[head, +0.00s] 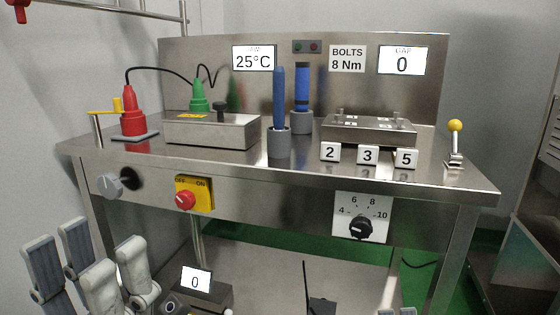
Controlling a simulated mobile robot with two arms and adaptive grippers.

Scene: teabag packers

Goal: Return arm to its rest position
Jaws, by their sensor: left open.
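My left gripper (84,248) is at the lower left of the head view, in front of and below the front edge of the steel bench (250,172). Its grey fingers point up and stand apart, with nothing between them. It is clear of the bench and of the grey knob (109,186) above it. Two small grey tips (396,311) at the bottom edge look like my right gripper; the rest is cut off, so its state is unclear.
The bench holds red (133,119) and green (199,97) plugs, a metal box (212,132), blue-handled tools (279,97) and numbered blocks (367,155). A yellow-knobbed lever (455,140) stands at right. A small display box (196,282) is near the left gripper.

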